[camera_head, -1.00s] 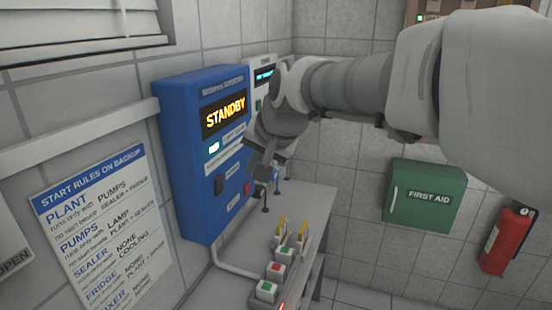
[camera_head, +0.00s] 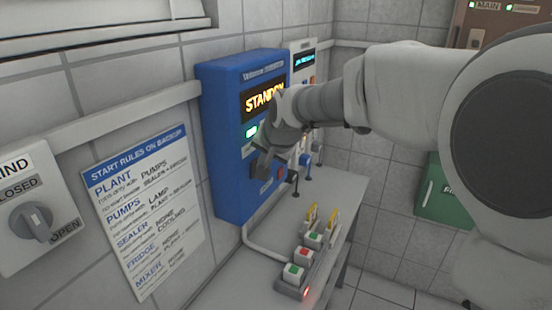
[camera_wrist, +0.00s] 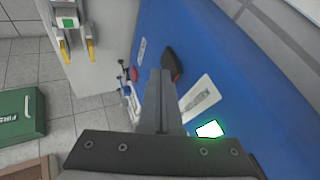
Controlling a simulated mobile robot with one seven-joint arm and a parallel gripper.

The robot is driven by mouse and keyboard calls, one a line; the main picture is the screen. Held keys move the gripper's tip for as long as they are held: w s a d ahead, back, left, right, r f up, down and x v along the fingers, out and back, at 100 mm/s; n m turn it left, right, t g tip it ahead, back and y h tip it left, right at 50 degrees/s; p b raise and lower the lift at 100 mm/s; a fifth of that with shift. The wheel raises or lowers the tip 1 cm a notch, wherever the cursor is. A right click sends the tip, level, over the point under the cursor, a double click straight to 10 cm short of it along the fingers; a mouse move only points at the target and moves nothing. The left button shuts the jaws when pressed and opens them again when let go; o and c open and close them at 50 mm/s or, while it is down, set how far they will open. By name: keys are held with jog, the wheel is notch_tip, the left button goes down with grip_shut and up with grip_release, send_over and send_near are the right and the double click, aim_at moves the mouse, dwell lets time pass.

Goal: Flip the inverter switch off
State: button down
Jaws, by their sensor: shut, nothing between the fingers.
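The blue inverter box (camera_head: 228,150) hangs on the tiled wall, with an amber "STANDBY" display (camera_head: 258,99) partly covered by my wrist and a lit green lamp (camera_head: 251,132). The wrist view also shows its blue front (camera_wrist: 225,65) and the glowing lamp (camera_wrist: 210,129). A dark switch with a reddish edge (camera_wrist: 172,64) stands out from that front. My gripper (camera_wrist: 160,72) is shut and empty. Its fingertips are just left of the switch in the wrist view; contact cannot be told.
A grey panel with a cyan display (camera_head: 304,60) is beside the box. A bench (camera_head: 335,185) below holds a strip of red and green buttons (camera_head: 300,262) and yellow-tipped levers. A blind knob (camera_head: 31,222) and rules sign (camera_head: 145,210) are on the left wall. A green first-aid box (camera_head: 437,195) is right.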

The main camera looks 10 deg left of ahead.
jog(key=shift+a+r, duration=0.1)
jog(key=shift+a, duration=0.2)
jog(key=shift+w+r, duration=0.1)
jog(key=shift+r, duration=0.05)
jog(key=shift+r+p, duration=0.6)
jog(key=shift+r, duration=0.05)
jog(key=shift+d, duration=0.1)
